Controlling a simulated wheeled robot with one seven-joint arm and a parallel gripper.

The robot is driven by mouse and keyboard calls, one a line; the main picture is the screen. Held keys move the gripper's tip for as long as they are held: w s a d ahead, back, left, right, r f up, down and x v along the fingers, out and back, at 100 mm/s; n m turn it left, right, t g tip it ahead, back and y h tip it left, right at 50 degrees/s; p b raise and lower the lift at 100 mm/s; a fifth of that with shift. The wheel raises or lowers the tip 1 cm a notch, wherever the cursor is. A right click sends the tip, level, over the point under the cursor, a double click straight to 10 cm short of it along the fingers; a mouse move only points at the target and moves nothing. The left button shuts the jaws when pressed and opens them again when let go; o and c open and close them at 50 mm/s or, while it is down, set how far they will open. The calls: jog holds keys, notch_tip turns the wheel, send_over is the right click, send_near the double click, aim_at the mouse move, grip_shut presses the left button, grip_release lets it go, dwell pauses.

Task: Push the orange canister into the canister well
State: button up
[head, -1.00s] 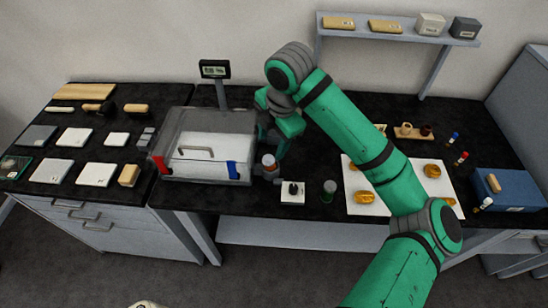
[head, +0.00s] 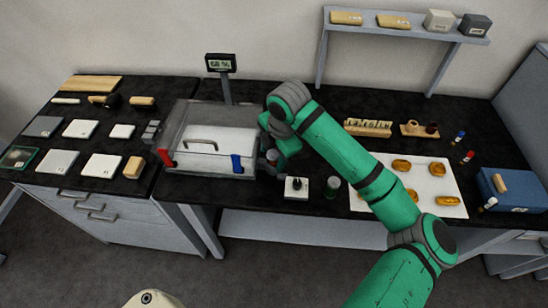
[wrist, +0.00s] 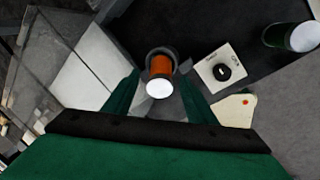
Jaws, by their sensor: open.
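The orange canister (wrist: 161,68) has a white end and shows in the wrist view between my gripper's fingers. A dark grey round well (wrist: 158,52) surrounds its far end; how deep it sits cannot be told. My gripper (wrist: 158,88) is open, with one green finger on each side of the canister; contact cannot be made out. In the head view my gripper (head: 276,147) is low beside the right end of the glass-lidded box. There, a small grey round part (head: 272,156) shows beside it, and the canister's orange is not clearly visible.
The clear-lidded box (head: 208,145) with red and blue clips stands left of my gripper. A white plate with a black knob (head: 297,187) and a green canister (head: 332,187) are close on the right. A white mat (head: 440,183) with amber pieces lies further right.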

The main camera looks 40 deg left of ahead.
jog(key=c, duration=1.2)
jog(key=shift+r, duration=0.15)
jog(key=shift+c, duration=0.2)
